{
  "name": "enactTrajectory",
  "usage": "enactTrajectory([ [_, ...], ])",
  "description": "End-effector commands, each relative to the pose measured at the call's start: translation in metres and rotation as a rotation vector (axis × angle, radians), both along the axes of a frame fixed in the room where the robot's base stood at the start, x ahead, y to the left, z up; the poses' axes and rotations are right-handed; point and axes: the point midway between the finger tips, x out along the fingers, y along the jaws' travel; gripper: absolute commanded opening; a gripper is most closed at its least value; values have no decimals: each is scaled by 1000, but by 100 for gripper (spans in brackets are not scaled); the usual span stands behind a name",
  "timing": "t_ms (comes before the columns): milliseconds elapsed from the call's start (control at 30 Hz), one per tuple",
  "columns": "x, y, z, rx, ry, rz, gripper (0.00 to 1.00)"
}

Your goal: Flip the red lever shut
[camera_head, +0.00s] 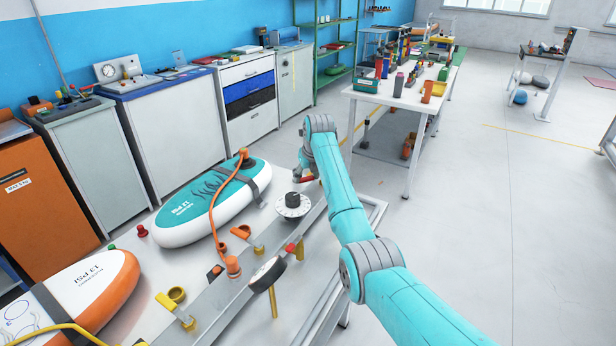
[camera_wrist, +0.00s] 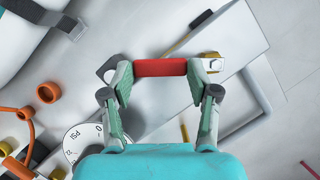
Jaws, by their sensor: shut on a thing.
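The red lever (camera_wrist: 162,67) lies crosswise between the two green-padded fingers of my gripper (camera_wrist: 160,74) in the wrist view. The fingers are shut on it, one pad at each end. A brass and white fitting (camera_wrist: 212,62) sits just beyond the right finger. In the head view a bit of the red lever (camera_head: 308,180) shows just under my gripper (camera_head: 303,172), beside the grey rail. My wrist and forearm hide most of the lever's mount there, so how far it is turned cannot be told.
A round white gauge (camera_head: 293,206) with a black knob stands close to my gripper. A teal and white board (camera_head: 205,205) with an orange hose lies to the left. An orange and white board (camera_head: 90,290) lies nearer.

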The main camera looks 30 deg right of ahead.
Motion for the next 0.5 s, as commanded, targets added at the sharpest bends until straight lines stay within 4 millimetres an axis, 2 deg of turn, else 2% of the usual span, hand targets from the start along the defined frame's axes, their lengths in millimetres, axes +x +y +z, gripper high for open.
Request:
enactTrajectory([
  [367,0,0,-1,0,3,-2,0],
  [400,0,0,-1,0,3,-2,70],
  [467,0,0,-1,0,3,-2,85],
  [500,0,0,-1,0,2,-2,85],
])
